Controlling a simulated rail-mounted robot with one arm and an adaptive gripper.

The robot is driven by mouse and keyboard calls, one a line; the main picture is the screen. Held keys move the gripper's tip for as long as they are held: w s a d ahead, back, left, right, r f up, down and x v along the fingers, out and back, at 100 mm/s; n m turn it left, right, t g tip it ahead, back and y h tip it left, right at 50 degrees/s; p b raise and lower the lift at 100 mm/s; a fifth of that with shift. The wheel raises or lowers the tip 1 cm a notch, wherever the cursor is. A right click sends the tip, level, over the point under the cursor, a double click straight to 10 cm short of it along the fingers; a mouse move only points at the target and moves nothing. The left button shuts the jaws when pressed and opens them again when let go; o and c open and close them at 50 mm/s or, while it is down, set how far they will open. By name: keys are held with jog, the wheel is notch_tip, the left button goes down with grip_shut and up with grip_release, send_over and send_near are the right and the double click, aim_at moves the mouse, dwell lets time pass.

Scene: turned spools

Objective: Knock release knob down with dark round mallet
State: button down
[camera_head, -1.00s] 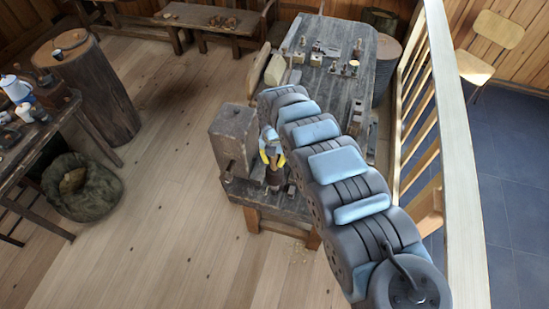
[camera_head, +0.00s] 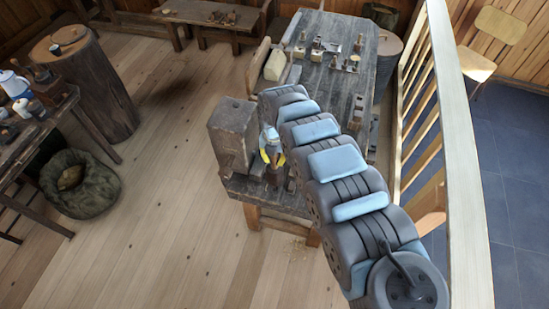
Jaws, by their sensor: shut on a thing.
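My gripper (camera_head: 271,156), small in the view, has yellow-edged fingers at the near left end of the worn bench (camera_head: 268,203). It is shut on a dark brown thing (camera_head: 274,174), which looks like the mallet; its shape is partly hidden by the fingers. It is just right of an upright weathered wooden block (camera_head: 232,137) on the bench. I cannot make out the release knob; it may be hidden by the gripper or my arm, which covers much of the bench's near right part.
Small wooden pieces (camera_head: 317,50) stand on the far part of the bench. A pale wooden railing (camera_head: 455,150) runs close along the right. A stump (camera_head: 95,90), a green sack (camera_head: 82,185) and a side table (camera_head: 40,125) stand left. The floor between is clear.

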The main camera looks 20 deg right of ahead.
aim_at(274, 166)
jog(key=shift+s+a+f+b, duration=0.15)
jog(key=shift+f+b, duration=0.65)
jog(key=shift+f, duration=1.05)
jog(key=shift+r, duration=0.1)
notch_tip(274, 166, up, 3)
jog(key=p, duration=0.3)
jog(key=shift+r, duration=0.2)
jog(key=shift+f, duration=0.1)
jog(key=shift+f+b, duration=1.35)
jog(key=shift+f, duration=0.8)
jog(key=shift+r, duration=0.1)
